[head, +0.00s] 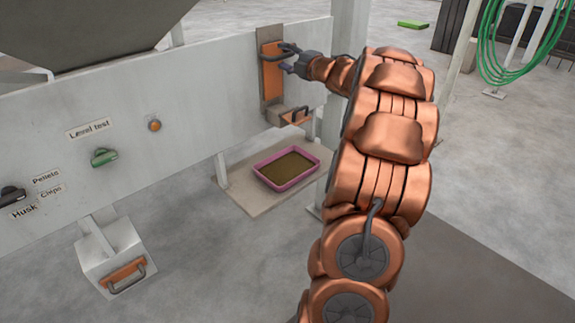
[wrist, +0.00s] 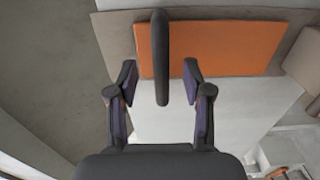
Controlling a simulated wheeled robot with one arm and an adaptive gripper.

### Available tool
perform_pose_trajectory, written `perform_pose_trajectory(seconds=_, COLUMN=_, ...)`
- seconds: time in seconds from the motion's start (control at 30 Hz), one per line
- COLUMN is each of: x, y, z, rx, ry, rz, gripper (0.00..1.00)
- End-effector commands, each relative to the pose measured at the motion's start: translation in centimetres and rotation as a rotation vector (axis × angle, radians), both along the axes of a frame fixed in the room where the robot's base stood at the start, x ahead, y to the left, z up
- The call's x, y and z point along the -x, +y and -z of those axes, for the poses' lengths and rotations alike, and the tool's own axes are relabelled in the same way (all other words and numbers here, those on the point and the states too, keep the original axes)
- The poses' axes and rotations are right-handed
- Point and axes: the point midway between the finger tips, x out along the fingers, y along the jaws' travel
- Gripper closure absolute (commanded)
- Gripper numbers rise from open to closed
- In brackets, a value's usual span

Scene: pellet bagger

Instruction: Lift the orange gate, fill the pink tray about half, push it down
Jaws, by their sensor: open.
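The orange gate (head: 271,76) is a flat plate on a brown backing on the white panel, with a dark bar handle. It also shows in the wrist view (wrist: 220,48). My gripper (head: 289,60) is at the gate, just below the handle's outer end in the head view. In the wrist view my gripper (wrist: 160,70) is open, with a finger on each side of the dark handle (wrist: 161,50) and a gap on both sides. The pink tray (head: 299,180) sits on a floor board below the panel and holds brownish-green material below its rim.
A spout with an orange-marked handle (head: 294,117) juts out below the gate, above the tray. A green handle (head: 104,157), an orange button (head: 155,125) and a white bin (head: 112,262) are further left.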

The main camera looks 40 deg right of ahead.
Motion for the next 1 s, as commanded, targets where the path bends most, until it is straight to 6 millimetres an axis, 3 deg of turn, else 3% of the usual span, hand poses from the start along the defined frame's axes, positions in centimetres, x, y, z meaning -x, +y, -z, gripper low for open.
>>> perform_pose_trajectory(seconds=0.47, x=0.1, y=0.0, z=0.0, rx=0.0, ry=0.0, rz=0.0, gripper=0.5)
perform_pose_trajectory(seconds=1.0, x=5.1, y=0.0, z=0.0, rx=0.002, ry=0.0, rz=0.003, gripper=0.5)
